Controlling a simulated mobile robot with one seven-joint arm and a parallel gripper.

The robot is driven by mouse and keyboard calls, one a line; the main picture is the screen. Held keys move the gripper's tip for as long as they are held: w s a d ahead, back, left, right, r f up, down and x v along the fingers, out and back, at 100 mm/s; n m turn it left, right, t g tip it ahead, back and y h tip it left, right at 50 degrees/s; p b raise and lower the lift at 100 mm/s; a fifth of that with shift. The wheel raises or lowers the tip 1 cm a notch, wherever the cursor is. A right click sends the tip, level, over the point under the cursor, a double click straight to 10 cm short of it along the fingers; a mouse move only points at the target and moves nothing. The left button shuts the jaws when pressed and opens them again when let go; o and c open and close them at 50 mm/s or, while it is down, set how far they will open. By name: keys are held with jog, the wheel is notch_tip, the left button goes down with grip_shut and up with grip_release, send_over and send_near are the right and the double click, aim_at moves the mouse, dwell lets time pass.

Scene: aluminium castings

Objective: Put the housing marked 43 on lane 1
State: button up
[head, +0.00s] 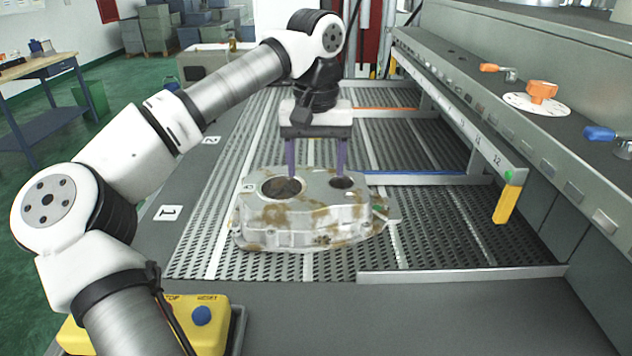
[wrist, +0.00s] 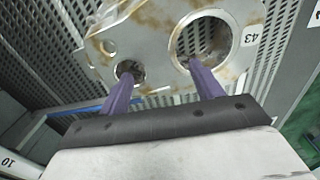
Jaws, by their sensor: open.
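The housing marked 43 (head: 305,224) is a grey aluminium casting with brown stains. It appears to lie flat on the perforated bed of lane 1 (head: 197,256), level with the sign 1 (head: 168,212). In the wrist view the housing (wrist: 150,35) shows its 43 label (wrist: 249,35) beside the large round bore. My gripper (head: 316,173) is open above the housing, purple fingers pointing down. In the wrist view my gripper (wrist: 160,72) has one fingertip at the large bore and the other at the small hole. I cannot tell how deep the tips reach.
A blue-edged divider (head: 415,179) runs behind the housing and a grey bar (head: 460,273) lies in front at right. A control ledge with an orange knob (head: 541,91) and a yellow hanging piece (head: 507,203) flanks the right. Lane 2, by its sign (head: 210,140), looks clear.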

aim_at(316, 184)
notch_tip(316, 184, up, 8)
jog(key=shift+f, duration=0.25)
